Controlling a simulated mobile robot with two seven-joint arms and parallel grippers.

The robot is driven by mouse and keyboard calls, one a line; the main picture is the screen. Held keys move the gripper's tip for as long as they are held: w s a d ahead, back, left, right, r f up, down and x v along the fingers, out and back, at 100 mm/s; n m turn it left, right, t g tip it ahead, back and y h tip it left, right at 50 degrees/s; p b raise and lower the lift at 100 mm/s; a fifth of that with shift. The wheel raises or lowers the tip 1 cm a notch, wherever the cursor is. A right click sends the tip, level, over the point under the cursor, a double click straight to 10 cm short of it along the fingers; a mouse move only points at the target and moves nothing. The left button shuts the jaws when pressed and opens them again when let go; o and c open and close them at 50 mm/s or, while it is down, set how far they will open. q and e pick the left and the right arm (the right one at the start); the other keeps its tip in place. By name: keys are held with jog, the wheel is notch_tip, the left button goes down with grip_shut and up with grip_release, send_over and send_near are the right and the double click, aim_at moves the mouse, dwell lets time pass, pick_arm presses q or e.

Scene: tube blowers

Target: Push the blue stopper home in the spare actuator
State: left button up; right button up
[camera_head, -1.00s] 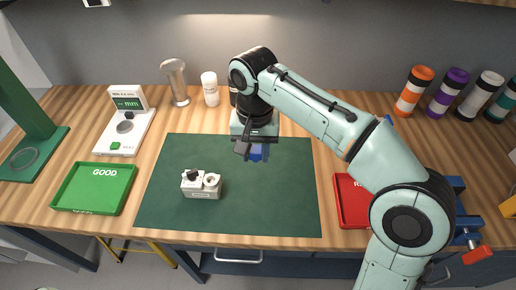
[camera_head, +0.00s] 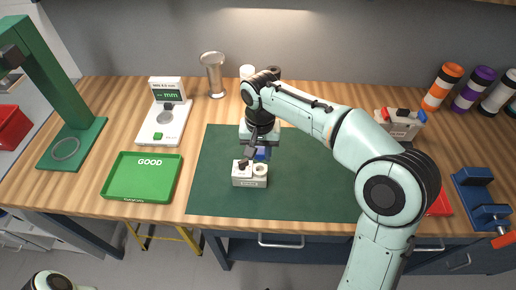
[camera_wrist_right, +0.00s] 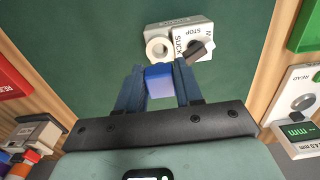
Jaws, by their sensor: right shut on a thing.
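My right gripper (camera_head: 262,151) is shut on the blue stopper (camera_head: 261,155), which also shows between its fingers in the wrist view (camera_wrist_right: 160,82). A small white actuator block (camera_head: 249,181) sits on the green mat. It has a black lever (camera_wrist_right: 199,50) by the printed words STOP and SUCK, and a round white port (camera_wrist_right: 158,47) with an open hole. My left gripper is out of view.
A green GOOD tray (camera_head: 140,177) and a gauge with a display (camera_head: 158,125) stand left of the mat (camera_head: 310,195). A grey block with coloured parts (camera_head: 398,127) stands behind my right arm. A red tray (camera_head: 440,204) and blue vise (camera_head: 480,195) are at right.

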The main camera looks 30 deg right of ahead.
aim_at(260, 165)
jog(key=shift+d+f, duration=0.1)
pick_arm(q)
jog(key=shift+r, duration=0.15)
pick_arm(e)
jog(key=shift+f, duration=0.1)
jog(key=shift+f+b, duration=1.05)
jog(key=shift+f, duration=0.95)
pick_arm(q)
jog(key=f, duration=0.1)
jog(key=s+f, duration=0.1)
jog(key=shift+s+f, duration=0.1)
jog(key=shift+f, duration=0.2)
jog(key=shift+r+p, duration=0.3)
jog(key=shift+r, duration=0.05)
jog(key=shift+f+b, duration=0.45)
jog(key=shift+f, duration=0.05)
pick_arm(e)
jog(key=shift+f, duration=0.75)
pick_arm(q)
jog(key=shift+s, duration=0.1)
pick_arm(e)
jog(key=o, duration=1.1)
jog(key=shift+s, duration=0.1)
